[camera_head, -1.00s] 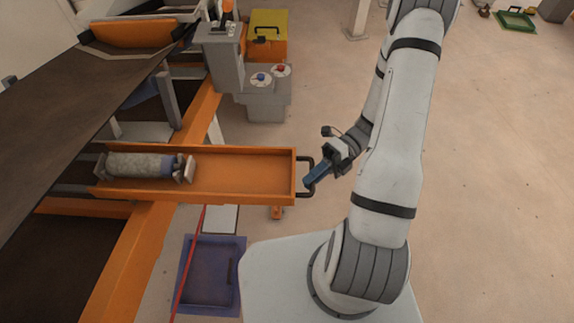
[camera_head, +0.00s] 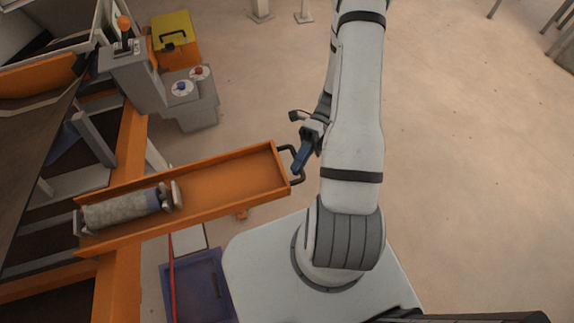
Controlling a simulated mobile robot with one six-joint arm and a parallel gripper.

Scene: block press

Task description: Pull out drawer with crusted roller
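The orange drawer (camera_head: 228,187) sticks far out of the orange machine frame, tilted across the picture. The crusted grey roller (camera_head: 120,209) lies at its inner end, with a blue-grey band and a pale end piece on its right. The dark handle (camera_head: 284,148) is on the drawer's right end panel. My gripper (camera_head: 300,162) is at this handle, its blue fingers overlapping the handle's outer bar. It appears shut on the handle; the far finger is hidden.
A grey control post (camera_head: 198,105) with red and blue buttons stands behind the drawer. A yellow box (camera_head: 175,38) is behind it. A purple tray (camera_head: 197,284) lies on the floor in front of the drawer. The floor to the right is open.

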